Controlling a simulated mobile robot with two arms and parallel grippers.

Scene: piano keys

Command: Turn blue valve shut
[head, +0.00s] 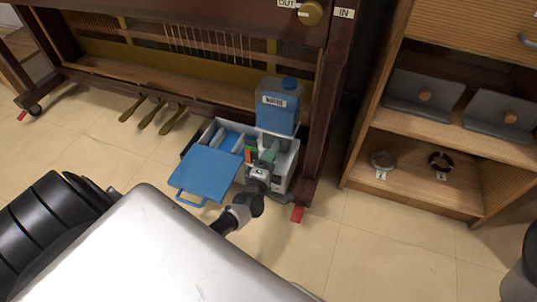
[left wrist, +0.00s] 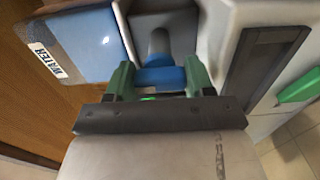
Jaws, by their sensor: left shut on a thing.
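The blue valve (left wrist: 160,78) shows in the left wrist view as a blue handle on a grey stem, in a dark recess. My left gripper (left wrist: 161,82) has its two green fingers on either side of the handle and is shut on it. In the head view my left gripper (head: 268,158) reaches the front of a grey-white unit, just below the blue tank (head: 278,112) labelled WATER. The tank also shows in the left wrist view (left wrist: 90,45). The valve is hidden behind the gripper in the head view. My right gripper is not in view.
A blue lid with a handle (head: 206,172) hangs open left of the unit. The upright piano frame (head: 325,110) stands close behind and right, with pedals (head: 172,120) at left. A wooden shelf (head: 420,185) is at right. Floor between is clear.

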